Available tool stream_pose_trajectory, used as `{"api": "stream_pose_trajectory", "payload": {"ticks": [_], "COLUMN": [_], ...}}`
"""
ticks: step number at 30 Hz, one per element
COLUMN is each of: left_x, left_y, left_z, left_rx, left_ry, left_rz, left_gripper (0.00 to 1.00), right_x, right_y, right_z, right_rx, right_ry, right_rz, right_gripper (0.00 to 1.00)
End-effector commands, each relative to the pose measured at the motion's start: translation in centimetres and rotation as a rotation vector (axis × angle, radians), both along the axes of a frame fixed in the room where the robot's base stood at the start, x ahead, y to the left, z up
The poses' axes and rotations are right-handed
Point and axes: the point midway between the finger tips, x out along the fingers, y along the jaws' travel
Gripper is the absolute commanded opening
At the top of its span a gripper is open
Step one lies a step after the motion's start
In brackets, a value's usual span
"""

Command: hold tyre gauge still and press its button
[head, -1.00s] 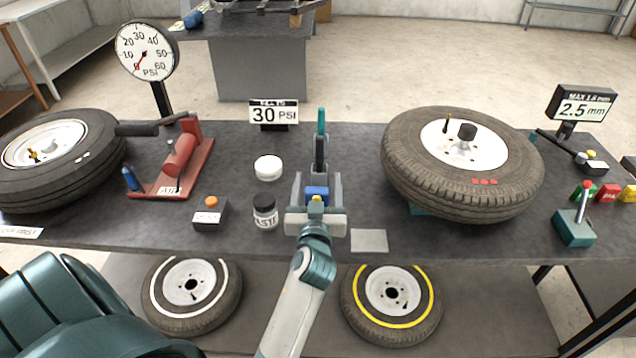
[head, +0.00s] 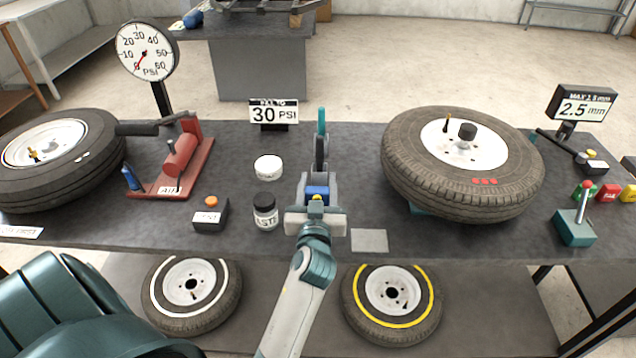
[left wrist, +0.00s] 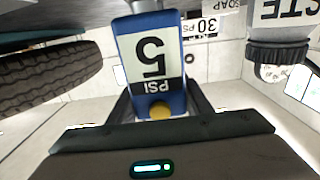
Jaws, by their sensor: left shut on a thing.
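The tyre gauge (head: 317,191) is a small blue body with a yellow button (head: 316,204) on its near end. My left gripper (head: 319,190) is shut on it, one finger on each side, over the middle of the bench. In the left wrist view the gauge (left wrist: 177,50) fills the upper middle, with its "5 PSI" display upside down. Its yellow button (left wrist: 160,110) shows there uncovered, close to the gripper. Behind the gauge in the head view is a dark upright part with a teal tip; I cannot tell whether they are joined. My right gripper is not in view.
A paste jar (head: 265,212) and a white tub (head: 268,168) stand just left of the gripper. A large tyre (head: 400,165) lies to the right, another tyre (head: 95,190) far left. A "30 PSI" sign (head: 274,112) stands behind. A grey plate (head: 369,240) lies at front right.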

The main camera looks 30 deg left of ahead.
Motion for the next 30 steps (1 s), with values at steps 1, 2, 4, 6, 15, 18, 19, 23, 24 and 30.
{"api": "stream_pose_trajectory", "payload": {"ticks": [1,2,4,6,15,18,19,23,24,30], "left_x": [-0.01,-0.01,-0.01,-0.01,-0.01,-0.01,-0.01,-0.01,-0.01,-0.02], "left_y": [0.0,0.0,0.0,0.0,0.0,0.0,0.0,0.0,0.0,0.0], "left_z": [-0.07,-0.08,-0.08,-0.08,-0.09,-0.1,-0.1,-0.1,-0.11,-0.11], "left_rx": [0.0,0.0,0.0,0.0,0.0,0.0,0.0,0.0,0.0,0.0], "left_ry": [0.001,0.001,0.001,0.002,0.002,0.002,0.002,0.002,0.002,0.002], "left_rz": [0.0,0.0,0.0,0.0,0.0,0.0,0.0,0.0,0.0,0.0], "left_gripper": [0.14,0.14,0.14,0.14,0.14,0.14,0.14,0.14,0.14,0.14], "right_x": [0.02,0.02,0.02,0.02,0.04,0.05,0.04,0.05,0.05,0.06], "right_y": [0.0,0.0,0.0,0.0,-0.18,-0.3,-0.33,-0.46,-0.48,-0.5], "right_z": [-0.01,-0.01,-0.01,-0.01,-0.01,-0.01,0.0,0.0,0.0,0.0], "right_rx": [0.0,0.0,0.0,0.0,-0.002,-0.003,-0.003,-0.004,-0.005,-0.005], "right_ry": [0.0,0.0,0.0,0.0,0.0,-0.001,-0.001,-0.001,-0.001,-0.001], "right_rz": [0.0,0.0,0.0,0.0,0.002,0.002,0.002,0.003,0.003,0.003], "right_gripper": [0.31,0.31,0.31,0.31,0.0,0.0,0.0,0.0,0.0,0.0]}}
